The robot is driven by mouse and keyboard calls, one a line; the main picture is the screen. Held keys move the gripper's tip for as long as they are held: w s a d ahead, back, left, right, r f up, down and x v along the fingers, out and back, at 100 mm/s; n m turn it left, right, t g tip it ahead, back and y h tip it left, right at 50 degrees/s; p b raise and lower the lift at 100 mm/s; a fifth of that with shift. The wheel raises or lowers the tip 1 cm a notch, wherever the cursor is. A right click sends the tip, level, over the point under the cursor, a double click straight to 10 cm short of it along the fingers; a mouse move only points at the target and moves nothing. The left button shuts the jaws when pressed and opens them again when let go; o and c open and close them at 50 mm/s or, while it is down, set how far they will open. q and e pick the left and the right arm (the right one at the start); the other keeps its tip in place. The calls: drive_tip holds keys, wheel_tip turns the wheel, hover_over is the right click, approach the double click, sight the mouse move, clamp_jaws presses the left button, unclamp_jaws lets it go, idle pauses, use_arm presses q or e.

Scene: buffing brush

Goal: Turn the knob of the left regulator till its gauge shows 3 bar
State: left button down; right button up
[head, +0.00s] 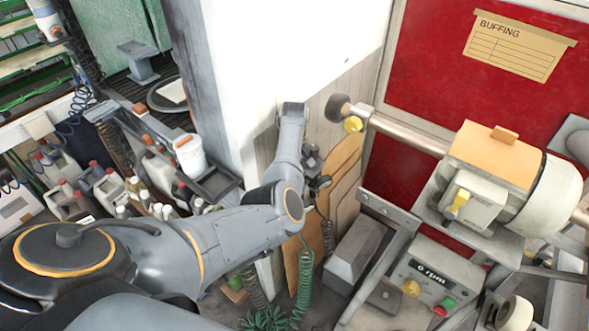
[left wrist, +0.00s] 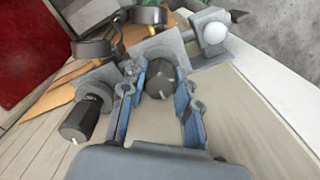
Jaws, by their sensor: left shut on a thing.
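In the left wrist view my left gripper (left wrist: 157,98) has its two blue-padded fingers on either side of a dark round knob (left wrist: 161,82) with a white mark. It is shut on this knob, that of the left regulator, the one farther from the red panel. The regulator's gauge (left wrist: 148,15) shows only edge-on, so its needle and reading are hidden. In the head view my arm hides most of the regulators; small dark parts (head: 312,157) show beside it. My right gripper is in neither view.
A white ball-like part (left wrist: 214,33) is on the other side. The buffing machine (head: 495,165) and control box (head: 432,278) stand to the right; bottles (head: 105,185) stand left.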

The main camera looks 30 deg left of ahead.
use_arm(q)
drive_tip(key=m+p, duration=0.1)
drive_tip(key=m, duration=0.1)
drive_tip(key=m+p, duration=0.1)
drive_tip(key=m, duration=0.1)
drive_tip(key=shift+s+a+r+m+p, duration=0.1)
drive_tip(key=shift+r+m+p, duration=0.05)
drive_tip(key=shift+m+p, duration=0.2)
drive_tip(key=m+p, duration=0.1)
drive_tip(key=m, duration=0.3)
drive_tip(key=shift+m+p, duration=0.35)
drive_tip(key=shift+p, duration=0.05)
drive_tip(key=c, duration=1)
unclamp_jaws()
wheel_tip(320, 180, up, 12)
drive_tip(key=shift+f, duration=0.15)
drive_tip(key=shift+f, duration=0.1)
